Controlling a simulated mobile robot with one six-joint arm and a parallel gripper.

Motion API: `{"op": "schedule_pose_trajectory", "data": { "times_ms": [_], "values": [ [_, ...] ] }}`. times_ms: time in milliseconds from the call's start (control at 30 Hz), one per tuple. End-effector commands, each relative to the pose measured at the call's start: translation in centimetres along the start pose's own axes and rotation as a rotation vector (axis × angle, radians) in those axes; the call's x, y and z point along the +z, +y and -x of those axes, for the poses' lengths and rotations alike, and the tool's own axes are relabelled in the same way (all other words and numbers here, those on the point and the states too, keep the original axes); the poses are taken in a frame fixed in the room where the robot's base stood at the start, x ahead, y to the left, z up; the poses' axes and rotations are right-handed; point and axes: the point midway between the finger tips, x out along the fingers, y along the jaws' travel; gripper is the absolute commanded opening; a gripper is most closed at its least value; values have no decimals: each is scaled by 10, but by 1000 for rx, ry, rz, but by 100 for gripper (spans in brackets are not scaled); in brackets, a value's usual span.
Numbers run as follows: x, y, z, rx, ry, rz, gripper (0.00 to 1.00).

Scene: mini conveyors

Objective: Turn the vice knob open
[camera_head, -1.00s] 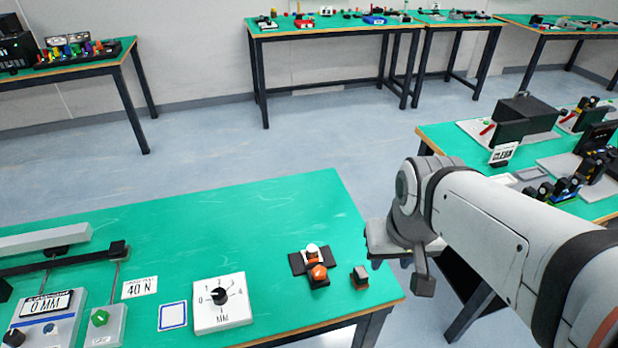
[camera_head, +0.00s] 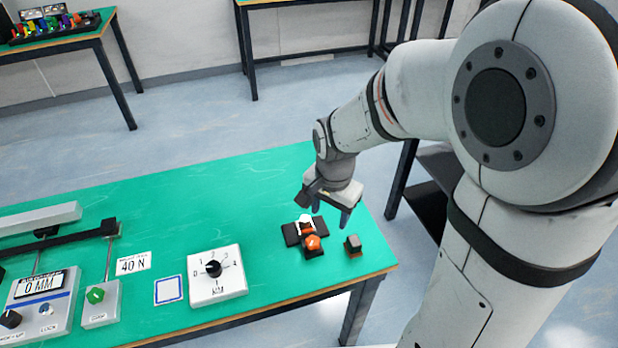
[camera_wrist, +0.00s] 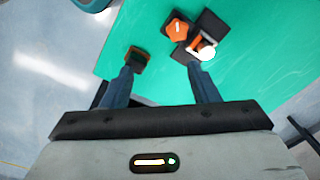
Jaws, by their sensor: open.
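A small black vice (camera_head: 290,234) lies near the right end of the green table, with an orange knob (camera_head: 312,243) on its front side and a white piece (camera_head: 304,221) in it. In the wrist view the orange knob (camera_wrist: 177,30) and a white round top (camera_wrist: 206,50) show beyond my right finger. My gripper (camera_head: 331,213) is open and empty above the table, just behind the vice and apart from it. In the wrist view its fingers (camera_wrist: 160,72) point down towards the table, with the knob ahead between and above them.
A small dark block (camera_head: 353,245) stands right of the vice; it lies near my left fingertip in the wrist view (camera_wrist: 137,58). A white dial box (camera_head: 217,289), a blue-framed pad (camera_head: 169,290) and a 40 N card (camera_head: 133,263) are to the left. The table's back middle is clear.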

Motion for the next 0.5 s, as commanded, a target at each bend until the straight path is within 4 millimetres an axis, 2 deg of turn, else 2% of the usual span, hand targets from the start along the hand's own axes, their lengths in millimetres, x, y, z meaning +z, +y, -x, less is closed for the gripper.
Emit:
{"op": "schedule_pose_trajectory", "data": {
  "times_ms": [33,200,367,500],
  "values": [
    [2,-11,-14,15,-13,-42,54],
    [6,-31,-40,36,-26,-157,54],
    [8,-36,-54,43,-29,-191,54],
    [9,-34,-75,45,-31,-191,54]
  ]
}}
